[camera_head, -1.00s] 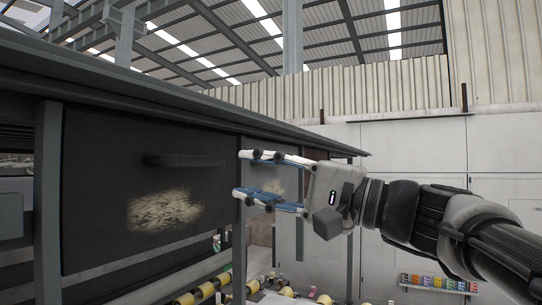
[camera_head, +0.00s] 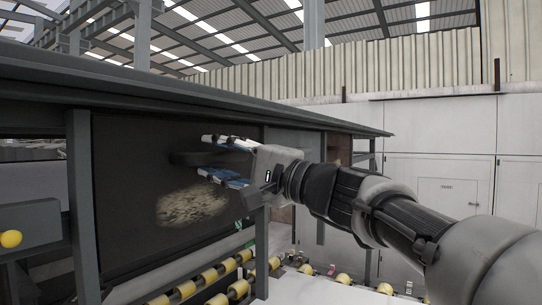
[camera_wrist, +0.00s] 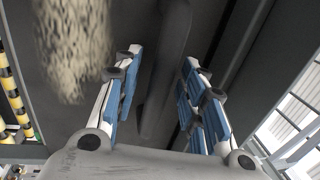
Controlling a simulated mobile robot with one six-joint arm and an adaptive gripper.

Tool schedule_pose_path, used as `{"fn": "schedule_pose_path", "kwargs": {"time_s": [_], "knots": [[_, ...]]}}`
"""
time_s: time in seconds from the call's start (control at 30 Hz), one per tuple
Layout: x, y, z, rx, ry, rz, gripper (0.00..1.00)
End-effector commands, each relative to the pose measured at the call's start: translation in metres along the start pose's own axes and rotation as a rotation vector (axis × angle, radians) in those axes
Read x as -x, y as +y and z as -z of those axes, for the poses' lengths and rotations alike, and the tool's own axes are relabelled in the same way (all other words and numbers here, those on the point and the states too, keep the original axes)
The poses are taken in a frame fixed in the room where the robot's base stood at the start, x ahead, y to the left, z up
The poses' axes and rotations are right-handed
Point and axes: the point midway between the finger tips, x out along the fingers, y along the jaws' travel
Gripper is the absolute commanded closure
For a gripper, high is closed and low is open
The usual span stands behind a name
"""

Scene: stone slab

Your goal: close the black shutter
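The black shutter (camera_head: 125,190) is a flat dark panel set between grey posts under the slab's edge, with a worn pale patch (camera_head: 192,206) on it. Its dark horizontal handle (camera_head: 186,158) sticks out above the patch. My gripper (camera_head: 207,156) is open at the handle's right end, one finger above and one below its level. In the wrist view, the handle (camera_wrist: 172,45) runs between the two open blue-padded fingers of my gripper (camera_wrist: 163,60). I cannot tell whether either finger touches it.
A roller conveyor with yellow rollers (camera_head: 238,288) runs below the shutter. A grey post (camera_head: 82,205) stands left of the panel, and the dark overhanging edge (camera_head: 250,105) is just above. A pale wall (camera_head: 440,150) stands behind on the right.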

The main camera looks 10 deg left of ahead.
Motion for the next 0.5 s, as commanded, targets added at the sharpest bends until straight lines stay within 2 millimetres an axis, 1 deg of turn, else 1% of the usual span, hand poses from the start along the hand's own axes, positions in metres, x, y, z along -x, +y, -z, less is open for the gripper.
{"fn": "schedule_pose_path", "kwargs": {"time_s": [0.07, 0.5], "knots": [[0.0002, 0.0000, 0.0000, 0.000, 0.000, 0.000, 0.63], [0.0005, -0.0002, 0.0000, 0.000, 0.000, 0.000, 0.92]]}}
